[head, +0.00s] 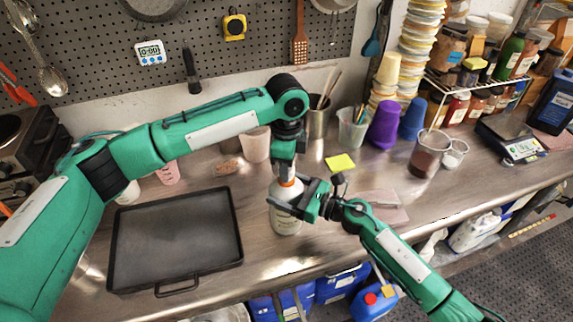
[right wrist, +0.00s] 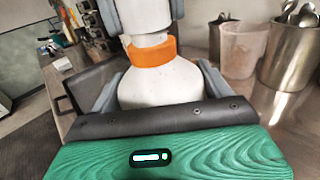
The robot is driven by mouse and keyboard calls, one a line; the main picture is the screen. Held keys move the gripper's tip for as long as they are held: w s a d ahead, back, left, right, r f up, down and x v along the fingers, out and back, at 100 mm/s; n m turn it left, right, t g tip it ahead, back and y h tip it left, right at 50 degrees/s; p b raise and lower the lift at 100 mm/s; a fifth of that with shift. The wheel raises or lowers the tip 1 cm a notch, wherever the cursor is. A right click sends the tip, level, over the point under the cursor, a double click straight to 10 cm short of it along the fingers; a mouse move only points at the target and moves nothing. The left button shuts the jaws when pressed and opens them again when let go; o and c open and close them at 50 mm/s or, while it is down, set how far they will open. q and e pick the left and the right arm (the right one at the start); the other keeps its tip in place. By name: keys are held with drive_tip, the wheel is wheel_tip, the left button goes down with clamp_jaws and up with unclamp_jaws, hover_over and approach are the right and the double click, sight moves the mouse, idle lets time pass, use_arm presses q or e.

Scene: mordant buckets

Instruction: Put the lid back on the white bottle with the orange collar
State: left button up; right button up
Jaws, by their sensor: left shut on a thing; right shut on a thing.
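The white bottle (head: 286,222) stands upright on the steel counter, its orange collar (right wrist: 153,52) around the neck. My right gripper (head: 292,198) is shut on the bottle's upper body from the right, one finger on each side in the right wrist view. My left gripper (head: 286,172) points down directly over the bottle. It is shut on the white lid (right wrist: 145,15), which shows between its grey fingers above the collar. A narrower white part shows between lid and collar. I cannot tell whether the lid is seated on the neck. The left arm hides the bottle's top in the head view.
A dark tray (head: 175,240) lies left of the bottle. Cups and a tool pot (head: 319,115) stand behind it. A yellow note (head: 340,162) and a pinkish sheet (head: 383,205) lie to the right. The counter's front edge is close to the bottle.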

use_arm(q)
drive_tip(key=m, duration=0.5)
drive_tip(key=shift+w+a+m, duration=0.1)
drive_tip(key=shift+m, duration=0.3)
drive_tip(key=o, duration=1.1)
drive_tip(key=shift+r, duration=2.3)
